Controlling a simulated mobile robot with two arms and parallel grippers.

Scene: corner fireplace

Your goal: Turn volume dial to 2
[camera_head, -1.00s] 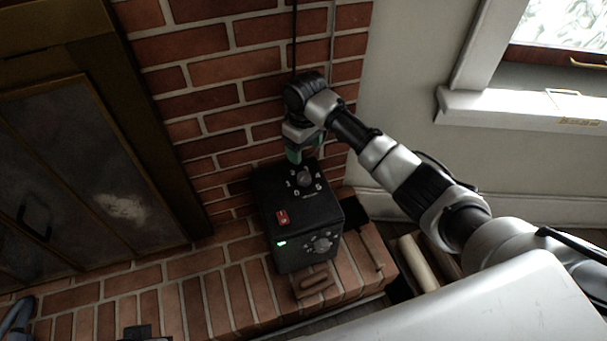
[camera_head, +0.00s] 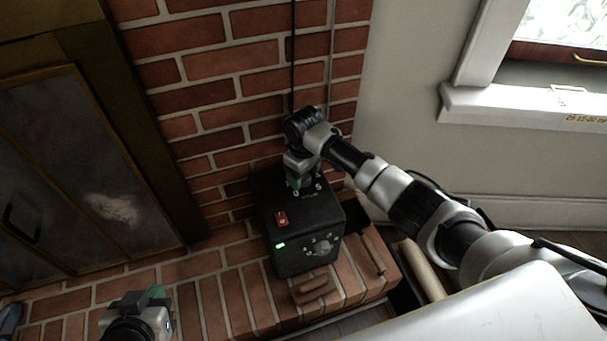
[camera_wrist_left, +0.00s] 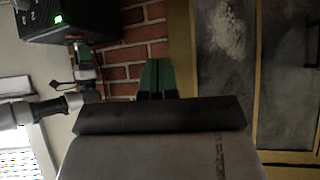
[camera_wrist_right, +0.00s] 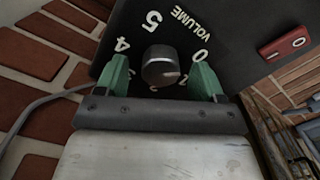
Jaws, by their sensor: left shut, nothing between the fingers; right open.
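A black box (camera_head: 305,218) stands on the brick hearth. Its volume dial (camera_wrist_right: 161,66), a dark round knob with VOLUME lettering and numbers around it, is on the top face. My right gripper (camera_head: 303,184) hides the dial in the head view. In the right wrist view my right gripper (camera_wrist_right: 162,84) is open, with green fingers on either side of the dial; contact cannot be told. The fingers partly cover the number ring, and the dial's setting is unclear. My left gripper (camera_wrist_left: 157,78) is shut and empty, apart from the box, at lower left in the head view (camera_head: 155,293).
A red switch (camera_head: 281,219) is on the box top, and a second knob (camera_head: 321,247) and green light (camera_head: 280,245) are on its front. A brick wall (camera_head: 235,90) rises behind. Logs (camera_head: 424,270) lie at right.

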